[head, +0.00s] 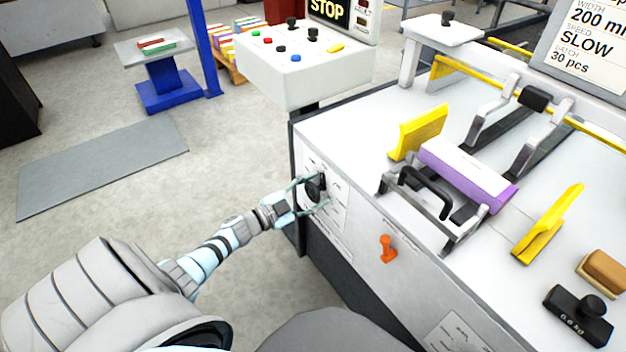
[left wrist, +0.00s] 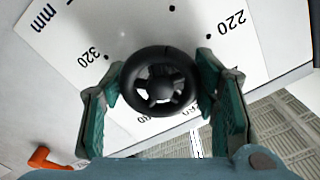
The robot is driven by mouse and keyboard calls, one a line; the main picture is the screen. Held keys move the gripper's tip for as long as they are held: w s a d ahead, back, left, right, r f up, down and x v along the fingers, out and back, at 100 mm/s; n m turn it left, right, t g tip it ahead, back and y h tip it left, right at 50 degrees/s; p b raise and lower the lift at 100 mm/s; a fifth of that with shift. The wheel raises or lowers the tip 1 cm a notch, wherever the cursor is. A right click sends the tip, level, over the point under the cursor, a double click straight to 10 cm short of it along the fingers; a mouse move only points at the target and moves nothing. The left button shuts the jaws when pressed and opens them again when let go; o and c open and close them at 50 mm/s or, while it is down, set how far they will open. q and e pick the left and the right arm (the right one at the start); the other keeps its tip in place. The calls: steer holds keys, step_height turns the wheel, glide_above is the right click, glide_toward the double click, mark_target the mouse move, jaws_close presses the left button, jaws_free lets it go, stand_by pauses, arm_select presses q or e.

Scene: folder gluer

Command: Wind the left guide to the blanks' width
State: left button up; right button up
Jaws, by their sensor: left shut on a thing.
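My left gripper (head: 309,194) is at the front panel of the machine, shut on a small black handwheel (head: 314,187). In the left wrist view the handwheel (left wrist: 158,108) sits between the two green fingers, over a white dial plate (left wrist: 120,35) marked in mm, with 220 and 320 readable. The dial's pointer cannot be made out. The yellow left guide (head: 420,130) stands on the machine top, beside the left end of a stack of purple and white blanks (head: 465,177). A second yellow guide (head: 546,228) stands to the right, apart from the stack. My right gripper is not in view.
A sign (head: 592,38) reads width 200 mm, speed slow, batch 30 pcs. An orange lever (head: 387,248) sticks out of the front panel, right of the handwheel. A black 6.6 kg weight (head: 578,317) and a brown block (head: 603,270) lie at the right. A control box (head: 300,75) stands behind.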

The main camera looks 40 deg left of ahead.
arm_select(q)
steer(key=n, duration=0.3)
steer(key=shift+p, duration=0.35)
steer(key=n, duration=0.3)
steer(key=shift+n+p, duration=0.3)
steer(key=shift+p, duration=0.1)
steer(key=n+p, duration=0.1)
steer(key=n, duration=0.9)
steer(key=shift+p, duration=0.35)
steer(key=n, duration=0.3)
steer(key=n+p, duration=0.1)
steer(key=n, duration=0.5)
steer(key=shift+n, duration=0.4)
steer(key=o, duration=1.2)
